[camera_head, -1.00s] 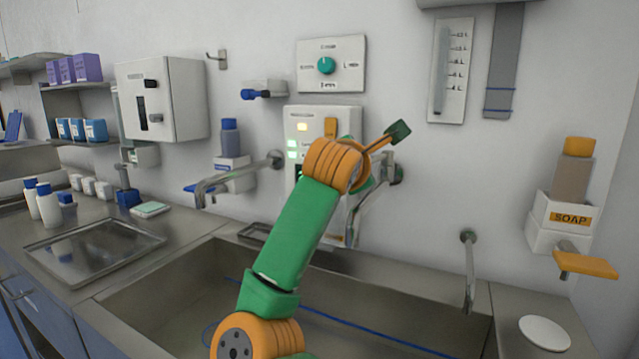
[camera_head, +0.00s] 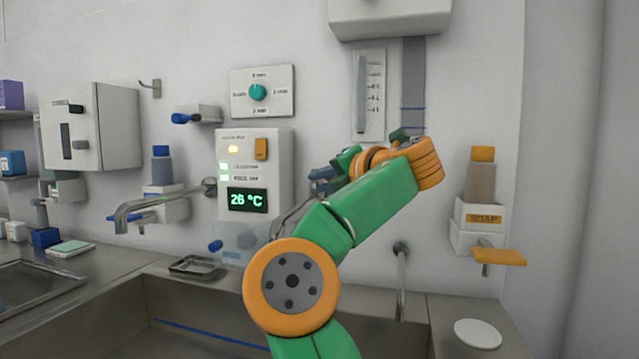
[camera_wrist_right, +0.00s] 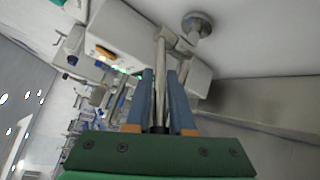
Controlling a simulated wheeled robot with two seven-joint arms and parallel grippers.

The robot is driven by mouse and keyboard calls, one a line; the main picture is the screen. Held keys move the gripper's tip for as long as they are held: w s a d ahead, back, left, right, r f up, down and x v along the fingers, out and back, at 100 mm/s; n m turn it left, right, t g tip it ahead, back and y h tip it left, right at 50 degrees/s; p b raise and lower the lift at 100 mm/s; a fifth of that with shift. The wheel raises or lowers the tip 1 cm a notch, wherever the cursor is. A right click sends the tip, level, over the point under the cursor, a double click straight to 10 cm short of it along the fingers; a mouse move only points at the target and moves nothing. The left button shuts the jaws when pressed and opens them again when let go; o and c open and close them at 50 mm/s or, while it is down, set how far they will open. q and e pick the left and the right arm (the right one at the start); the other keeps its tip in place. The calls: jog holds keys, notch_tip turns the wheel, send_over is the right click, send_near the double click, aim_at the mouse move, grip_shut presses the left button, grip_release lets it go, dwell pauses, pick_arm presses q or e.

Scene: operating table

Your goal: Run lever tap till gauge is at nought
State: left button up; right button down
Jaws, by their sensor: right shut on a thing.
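The likely gauge is an upright scale (camera_head: 376,105) on the wall, with a grey column along its left side. Its marks are too small to read, and I cannot tell its level. My right gripper (camera_head: 322,182) is in front of the wall right of the temperature box. In the right wrist view my right gripper (camera_wrist_right: 160,78) is shut on a metal lever (camera_wrist_right: 160,58) with a dark end. The lever runs up to a tap body with a round wall flange (camera_wrist_right: 198,25). My arm largely hides this tap in the head view. My left gripper is out of view.
The temperature box (camera_head: 261,172) reads 26 °C. Another spout (camera_head: 160,200) is at left, and a thin pipe (camera_head: 401,280) stands at right. A soap dispenser (camera_head: 483,200) hangs farther right. The steel sink (camera_head: 190,310) lies below.

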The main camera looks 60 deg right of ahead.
jog(key=shift+d+y, duration=0.1)
jog(key=shift+y, duration=0.2)
jog(key=c, duration=0.9)
grip_release()
jog(key=shift+s, duration=0.15)
jog(key=b+v, duration=0.1)
jog(key=v, duration=0.6)
